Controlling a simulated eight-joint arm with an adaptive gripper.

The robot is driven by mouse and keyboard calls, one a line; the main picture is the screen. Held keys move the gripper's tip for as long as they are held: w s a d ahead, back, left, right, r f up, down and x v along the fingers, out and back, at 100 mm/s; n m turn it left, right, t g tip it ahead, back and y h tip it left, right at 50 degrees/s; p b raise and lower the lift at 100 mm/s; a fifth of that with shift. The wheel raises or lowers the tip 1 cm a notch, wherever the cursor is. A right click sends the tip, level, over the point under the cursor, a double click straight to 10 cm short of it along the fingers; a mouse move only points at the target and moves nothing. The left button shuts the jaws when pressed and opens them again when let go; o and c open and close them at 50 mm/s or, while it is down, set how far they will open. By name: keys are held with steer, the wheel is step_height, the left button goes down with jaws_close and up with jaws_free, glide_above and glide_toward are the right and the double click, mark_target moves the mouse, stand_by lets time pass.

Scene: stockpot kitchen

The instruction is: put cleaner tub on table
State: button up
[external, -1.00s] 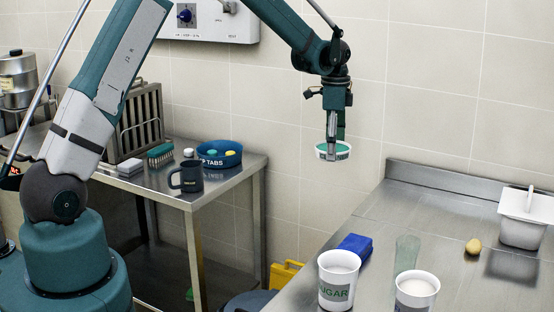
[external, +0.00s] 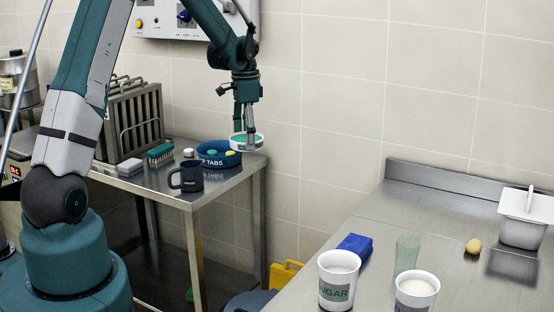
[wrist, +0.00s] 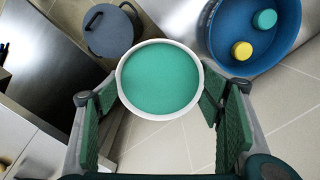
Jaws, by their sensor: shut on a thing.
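The cleaner tub appears to be the small white-rimmed tub with a green inside (external: 258,140), which also shows from above in the wrist view (wrist: 160,80). My gripper (external: 245,132) points down and is shut on it, one finger on each side in the wrist view (wrist: 165,100). The tub hangs upright in the air close to the right end of the left steel table (external: 228,182), in front of the blue TABS bowl's right side. The wrist view shows floor tiles below it.
The blue TABS bowl (external: 206,158) and a dark mug (external: 188,178) stand on the left table, with a brush (external: 160,154) and a rack (external: 134,118) behind. The table's front right corner is bare. The right counter (external: 440,198) holds a sugar cup (external: 340,290) and other items.

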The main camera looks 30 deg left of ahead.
steer(key=s+a+n, duration=0.1)
steer(key=s+a, duration=0.2)
steer(key=a, duration=0.4)
steer(key=s+a+n, duration=0.2)
steer(key=s+a, duration=0.2)
steer(key=a, duration=0.2)
steer(key=n, duration=0.3)
glide_above(160, 179)
steer(key=shift+w+a+f+b, duration=0.1)
steer(key=shift+a+f+b, duration=0.1)
steer(key=shift+f+b, duration=0.2)
steer(key=shift+f, duration=0.1)
steer(key=shift+f, duration=3.1)
steer(key=shift+f, duration=1.85)
steer(key=shift+f+b, duration=0.15)
steer(key=shift+b, duration=0.2)
steer(key=o, duration=1.2)
steer(key=shift+c, duration=0.2)
